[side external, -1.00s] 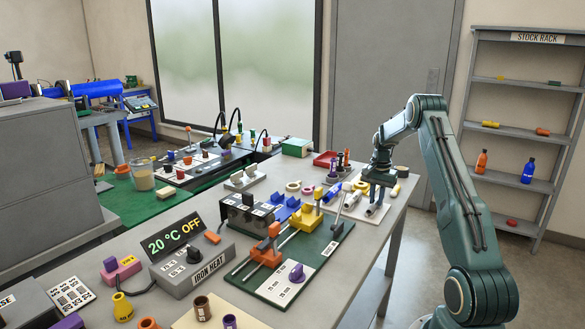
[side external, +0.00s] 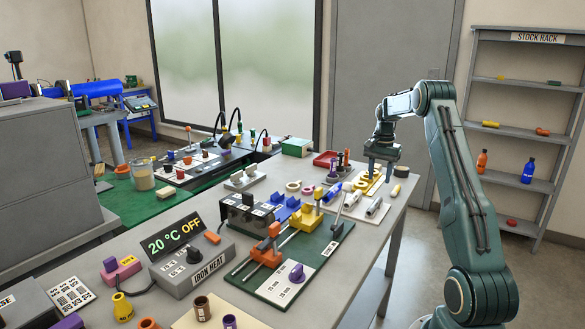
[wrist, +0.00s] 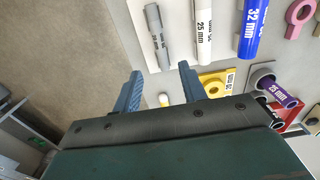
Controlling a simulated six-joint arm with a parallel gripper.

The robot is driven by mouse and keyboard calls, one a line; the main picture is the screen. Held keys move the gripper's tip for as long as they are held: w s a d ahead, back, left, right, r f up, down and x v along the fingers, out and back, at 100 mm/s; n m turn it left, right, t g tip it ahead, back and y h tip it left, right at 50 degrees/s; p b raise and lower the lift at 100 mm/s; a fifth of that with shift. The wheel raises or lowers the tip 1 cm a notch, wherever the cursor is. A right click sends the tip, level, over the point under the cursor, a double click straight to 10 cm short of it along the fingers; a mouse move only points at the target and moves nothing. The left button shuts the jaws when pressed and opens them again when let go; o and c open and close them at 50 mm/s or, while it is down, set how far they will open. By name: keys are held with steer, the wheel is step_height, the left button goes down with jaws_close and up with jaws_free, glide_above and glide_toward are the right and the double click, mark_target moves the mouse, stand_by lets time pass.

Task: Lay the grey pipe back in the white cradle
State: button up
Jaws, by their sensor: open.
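The grey pipe (side external: 376,207) lies on the bench near its right edge. In the wrist view the grey pipe (wrist: 156,35) lies ahead of the fingers, left of a white "25 mm" pipe (wrist: 203,28). My gripper (side external: 379,170) is above the bench, just behind the grey pipe and apart from it. In the wrist view my gripper (wrist: 160,72) has its two blue fingers spread with nothing between them. A pale notched block (side external: 243,179) stands further back on the bench; I cannot tell whether it is the white cradle.
A blue "32 mm" pipe (wrist: 255,27) lies right of the white one. A yellow block (wrist: 216,82) and a purple "25 mm" piece (wrist: 278,92) are near my fingers. The green fusion plate (side external: 325,240) stands left of the pipes. The bench ends close to the grey pipe.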

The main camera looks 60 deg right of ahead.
steer(key=shift+r, duration=2.45)
steer(key=w+a+r+n+t, duration=0.1)
steer(key=a+r+n, duration=0.25)
steer(key=a, duration=0.55)
steer(key=w+a+r+n+h, duration=0.1)
steer(key=a+r+n, duration=0.1)
steer(key=a+r, duration=0.5)
steer(key=w+a+r+n+t, duration=0.1)
steer(key=w+a+r+n, duration=0.15)
steer(key=a, duration=0.85)
steer(key=s+a+n+t, duration=0.2)
steer(key=s+a+n, duration=0.4)
steer(key=a, duration=0.7)
steer(key=s+a+f+n+t+y, duration=0.1)
steer(key=s+a+f+n, duration=0.3)
steer(key=s+a, duration=0.4)
steer(key=s, duration=0.3)
steer(key=shift+s+a+t, duration=0.25)
steer(key=shift+s+t, duration=0.05)
steer(key=shift+s, duration=0.05)
